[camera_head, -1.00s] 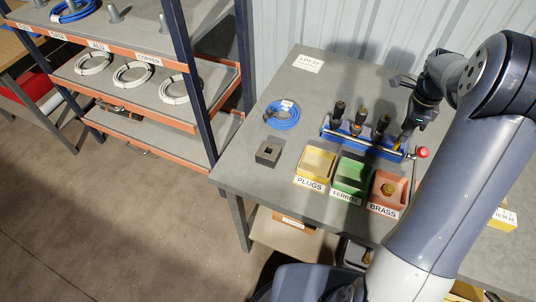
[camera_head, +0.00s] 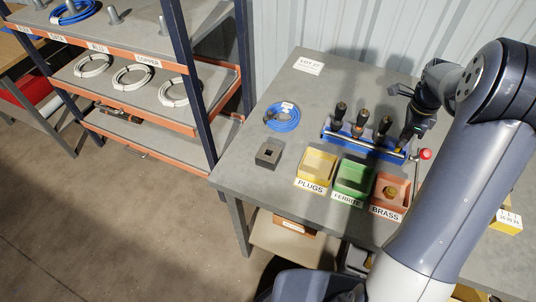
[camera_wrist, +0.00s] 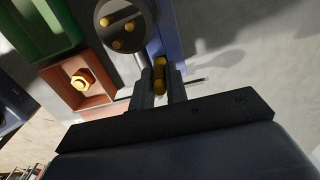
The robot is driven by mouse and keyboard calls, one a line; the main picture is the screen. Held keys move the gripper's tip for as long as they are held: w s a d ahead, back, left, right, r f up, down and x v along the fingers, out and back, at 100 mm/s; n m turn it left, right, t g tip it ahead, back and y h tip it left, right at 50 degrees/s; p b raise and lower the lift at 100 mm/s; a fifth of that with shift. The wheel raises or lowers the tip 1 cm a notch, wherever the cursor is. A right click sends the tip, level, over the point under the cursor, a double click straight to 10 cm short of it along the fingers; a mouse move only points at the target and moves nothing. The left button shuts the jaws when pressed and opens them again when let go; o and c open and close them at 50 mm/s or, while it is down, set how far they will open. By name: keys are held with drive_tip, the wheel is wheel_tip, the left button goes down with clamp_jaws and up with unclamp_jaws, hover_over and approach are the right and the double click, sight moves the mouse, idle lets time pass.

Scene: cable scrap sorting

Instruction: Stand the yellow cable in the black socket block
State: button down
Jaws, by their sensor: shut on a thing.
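The yellow cable (camera_wrist: 160,75) is a short yellow piece between the two fingers of my gripper (camera_wrist: 160,85) in the wrist view. In the head view my gripper (camera_head: 401,143) is low at the right end of the blue rack (camera_head: 345,141), with a bit of yellow at its tips. I cannot tell whether the cable is still seated in the rack. The black socket block (camera_head: 268,154) sits on the grey table to the left, with a square hole in its top. My gripper is well to the right of it.
Several dark-handled pieces (camera_head: 360,122) stand in the rack beside my gripper. A red knob (camera_head: 425,154) is at its right end. Yellow (camera_head: 317,164), green (camera_head: 352,178) and orange (camera_head: 389,194) bins line the front. A blue cable coil (camera_head: 283,117) lies behind the block.

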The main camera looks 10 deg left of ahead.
drive_tip(key=shift+r, duration=0.15)
drive_tip(key=shift+r+p, duration=1.9)
drive_tip(key=shift+r, duration=0.45)
